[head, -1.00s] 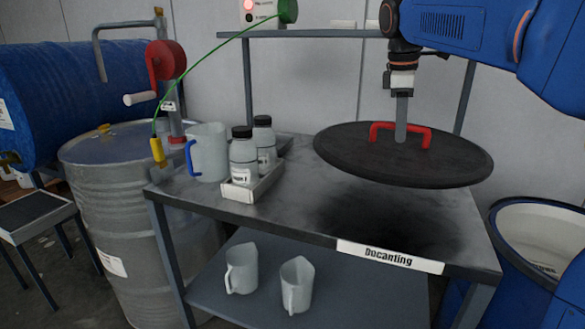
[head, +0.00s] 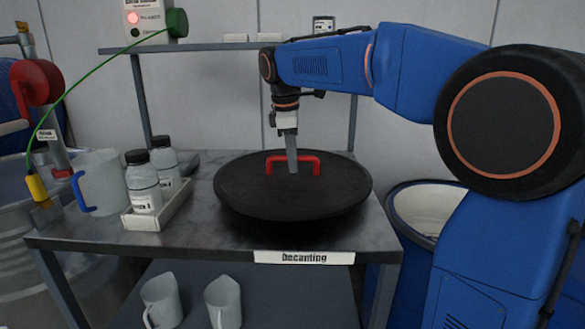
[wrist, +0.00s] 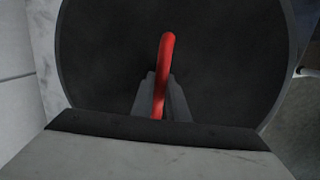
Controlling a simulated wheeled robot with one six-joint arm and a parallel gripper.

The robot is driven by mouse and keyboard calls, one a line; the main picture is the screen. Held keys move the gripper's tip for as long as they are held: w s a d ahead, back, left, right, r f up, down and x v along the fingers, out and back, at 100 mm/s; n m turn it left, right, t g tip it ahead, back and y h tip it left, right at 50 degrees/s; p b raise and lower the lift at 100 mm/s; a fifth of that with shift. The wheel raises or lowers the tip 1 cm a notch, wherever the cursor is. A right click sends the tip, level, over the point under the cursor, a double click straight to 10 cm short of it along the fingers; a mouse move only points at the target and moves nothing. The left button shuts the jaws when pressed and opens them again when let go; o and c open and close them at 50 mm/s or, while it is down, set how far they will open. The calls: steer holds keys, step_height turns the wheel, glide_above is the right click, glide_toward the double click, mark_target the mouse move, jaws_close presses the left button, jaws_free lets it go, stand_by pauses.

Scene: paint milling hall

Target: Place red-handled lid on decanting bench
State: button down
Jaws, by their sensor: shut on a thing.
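The lid, a wide round black disc (head: 243,190) with a red handle (head: 315,164), is level over the right half of the decanting bench (head: 190,238). Its underside is very near the grey top, with a dark shadow close under its front edge. I cannot tell whether it touches. My gripper (head: 292,166) points down from above and is shut on the red handle. In the wrist view the handle (wrist: 167,55) runs between my fingers (wrist: 160,95), with the lid (wrist: 100,55) filling most of the picture.
On the bench's left side stand a blue-handled jug (head: 100,185) and a white tray (head: 160,216) with two black-capped bottles. A green cable (head: 95,72) hangs at left. Two jugs sit on the lower shelf. An open blue drum (head: 425,212) stands right of the bench.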

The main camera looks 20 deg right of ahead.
mark_target(288, 175)
steer(key=shift+f, duration=1.15)
steer(key=c, duration=1.7)
jaws_free()
steer(key=shift+f, duration=0.15)
steer(key=shift+c, duration=0.2)
step_height(288, 175, up, 12)
steer(key=s+a, duration=0.1)
steer(key=shift+s+a, duration=0.15)
steer(key=shift+a, duration=0.15)
